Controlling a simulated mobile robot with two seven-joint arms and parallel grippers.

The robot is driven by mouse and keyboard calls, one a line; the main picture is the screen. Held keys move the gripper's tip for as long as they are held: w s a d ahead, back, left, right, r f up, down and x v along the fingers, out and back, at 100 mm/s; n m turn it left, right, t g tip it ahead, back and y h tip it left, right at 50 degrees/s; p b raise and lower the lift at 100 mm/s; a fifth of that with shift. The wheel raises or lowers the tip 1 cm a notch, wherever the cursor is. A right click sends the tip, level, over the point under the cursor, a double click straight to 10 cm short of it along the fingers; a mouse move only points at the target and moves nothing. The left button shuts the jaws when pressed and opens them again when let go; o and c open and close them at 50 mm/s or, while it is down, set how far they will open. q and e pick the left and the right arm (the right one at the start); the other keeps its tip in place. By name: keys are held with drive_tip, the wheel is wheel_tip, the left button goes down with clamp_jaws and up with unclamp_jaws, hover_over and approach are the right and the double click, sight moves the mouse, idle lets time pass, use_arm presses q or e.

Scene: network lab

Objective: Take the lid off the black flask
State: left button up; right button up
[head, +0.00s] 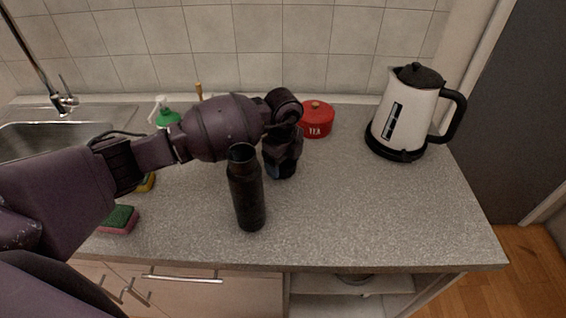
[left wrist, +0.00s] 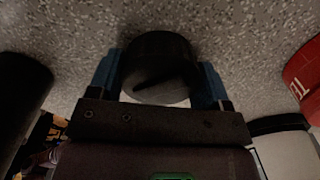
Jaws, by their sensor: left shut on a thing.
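The black flask (head: 247,195) stands upright on the counter, its narrower neck uncovered at the top. It also shows as a dark shape at the left edge of the left wrist view (left wrist: 20,95). My left gripper (head: 279,168) is just right of and behind the flask, pointing down near the counter. Its blue fingers are shut on the round black lid (left wrist: 158,68), which is apart from the flask. In the head view the lid is mostly hidden by the gripper. I cannot tell whether the lid touches the counter. My right gripper is not in view.
A red tea tin (head: 317,120) stands behind the gripper, and a white kettle (head: 410,105) is at the right. A green soap bottle (head: 167,118), a sponge (head: 118,220) and the sink (head: 50,138) are at the left. The counter's front right is clear.

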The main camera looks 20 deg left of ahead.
use_arm(q)
drive_tip(key=shift+f, duration=0.4)
drive_tip(key=o, duration=1)
